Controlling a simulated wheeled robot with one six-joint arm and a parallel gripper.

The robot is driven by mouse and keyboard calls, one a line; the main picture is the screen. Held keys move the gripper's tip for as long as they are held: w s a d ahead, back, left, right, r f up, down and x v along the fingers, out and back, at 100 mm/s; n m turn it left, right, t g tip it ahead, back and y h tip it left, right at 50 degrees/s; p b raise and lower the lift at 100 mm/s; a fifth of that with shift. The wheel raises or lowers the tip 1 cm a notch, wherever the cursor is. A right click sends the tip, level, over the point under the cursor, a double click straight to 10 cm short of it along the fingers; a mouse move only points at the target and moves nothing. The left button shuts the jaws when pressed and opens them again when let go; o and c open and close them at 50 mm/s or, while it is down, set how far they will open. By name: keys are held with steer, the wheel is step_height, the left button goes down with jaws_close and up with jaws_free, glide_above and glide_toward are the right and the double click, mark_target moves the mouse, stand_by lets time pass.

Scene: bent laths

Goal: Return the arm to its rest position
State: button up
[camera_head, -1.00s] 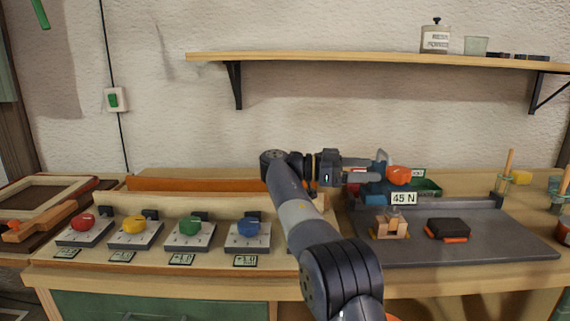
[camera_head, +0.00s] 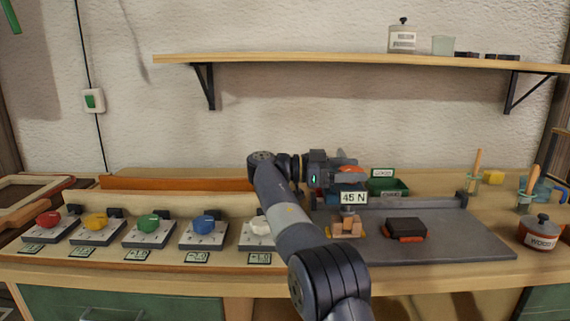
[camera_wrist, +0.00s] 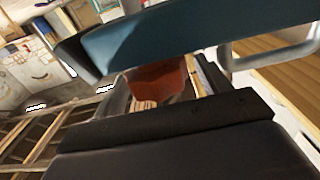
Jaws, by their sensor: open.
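My gripper (camera_head: 350,173) is raised over the back of the bench in the head view, its fingers pointing right. An orange-topped thing (camera_head: 352,169) shows behind or between the fingers there; I cannot tell which. In the wrist view the two dark jaws (camera_wrist: 165,95) stand apart, and a reddish-brown thing (camera_wrist: 158,80) shows beyond the gap between them. I see nothing clearly held. My arm reaches up from the front of the bench and bends at its elbow.
A row of knobs, among them a blue knob (camera_head: 204,223), stands left of my arm. Right of it are a 45 N sign (camera_head: 353,198), wooden blocks (camera_head: 346,228), a black-and-orange block (camera_head: 405,228), a green tray (camera_head: 388,187) and a lidded pot (camera_head: 540,233). A shelf (camera_head: 330,60) runs above.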

steer(key=shift+d+f+t+b, duration=0.15)
steer(key=shift+f+t+b, duration=0.05)
steer(key=shift+t+b, duration=0.2)
steer(key=shift+n+t+b, duration=0.3)
steer(key=shift+n+b, duration=0.1)
steer(key=shift+b, duration=0.4)
steer(key=n+t+b, duration=0.2)
steer(key=t+b, duration=0.2)
steer(key=b, duration=0.2)
steer(key=shift+n+y+b, duration=0.3)
steer(key=n+t+y+b, duration=0.1)
steer(key=n+t+b, duration=0.1)
steer(key=b, duration=0.3)
steer(key=shift+t, duration=0.6)
steer(key=n+t+y+b, duration=0.1)
steer(key=n+t+b, duration=0.1)
steer(key=b, duration=0.1)
steer(key=shift+d+y, duration=0.1)
steer(key=shift+y, duration=0.3)
steer(key=n+t+y+b, duration=0.2)
steer(key=t+b, duration=0.1)
steer(key=shift+s+y, duration=0.1)
steer(key=shift+y, duration=0.2)
steer(key=shift+r+n+t+y+b, duration=0.15)
steer(key=shift+n+t+y+b, duration=0.2)
steer(key=shift+n+t+y, duration=0.55)
steer(key=shift+r+n+t+y+b, duration=0.1)
steer(key=shift+n+t+y+b, duration=0.4)
steer(key=shift+n+y, duration=0.55)
steer(key=shift+y, duration=0.25)
